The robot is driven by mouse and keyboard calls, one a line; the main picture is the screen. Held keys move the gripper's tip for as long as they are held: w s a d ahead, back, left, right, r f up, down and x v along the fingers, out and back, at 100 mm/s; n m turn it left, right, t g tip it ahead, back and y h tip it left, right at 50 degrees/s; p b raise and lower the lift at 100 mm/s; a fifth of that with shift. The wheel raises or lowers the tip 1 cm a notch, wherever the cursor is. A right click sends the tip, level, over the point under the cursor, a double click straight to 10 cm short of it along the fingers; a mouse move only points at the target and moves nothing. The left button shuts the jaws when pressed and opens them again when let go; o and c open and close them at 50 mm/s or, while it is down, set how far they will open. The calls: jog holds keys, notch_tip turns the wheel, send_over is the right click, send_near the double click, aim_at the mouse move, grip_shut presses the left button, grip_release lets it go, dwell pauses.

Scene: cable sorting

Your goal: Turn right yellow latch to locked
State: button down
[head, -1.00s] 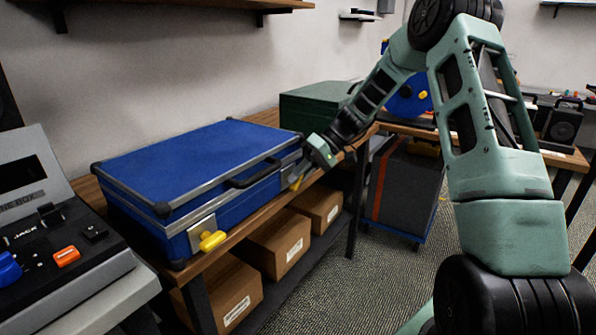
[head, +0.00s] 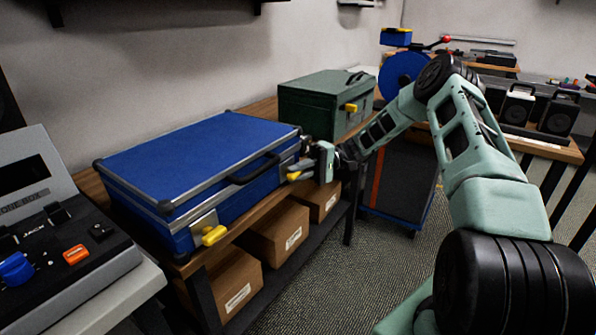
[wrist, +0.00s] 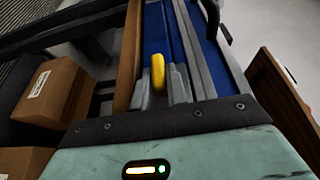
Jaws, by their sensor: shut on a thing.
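The blue case (head: 200,160) lies closed on the wooden bench, with a dark handle on its front. The right yellow latch (head: 293,176) is at the front right corner and points left, close to horizontal. In the wrist view the right yellow latch (wrist: 157,72) stands up from between grey parts against the blue case. My gripper (head: 307,166) is at this latch and shut on it; its fingertips are partly hidden. The left yellow latch (head: 214,235) sits on a metal plate near the front left corner, tilted, with nothing touching it.
A green box (head: 325,105) with a yellow latch stands behind my gripper on the bench. Cardboard boxes (head: 280,232) sit on the shelf below. A grey console (head: 60,250) is at the left. Carpeted floor is open in front of the bench.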

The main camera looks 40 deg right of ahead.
dwell(0.6)
jog(key=c, duration=1.4)
grip_release()
jog(key=shift+d, duration=0.1)
jog(key=d+b, duration=0.1)
jog(key=d, duration=1.6)
jog(key=shift+s+d+f+b, duration=0.15)
jog(key=shift+s+b, duration=0.2)
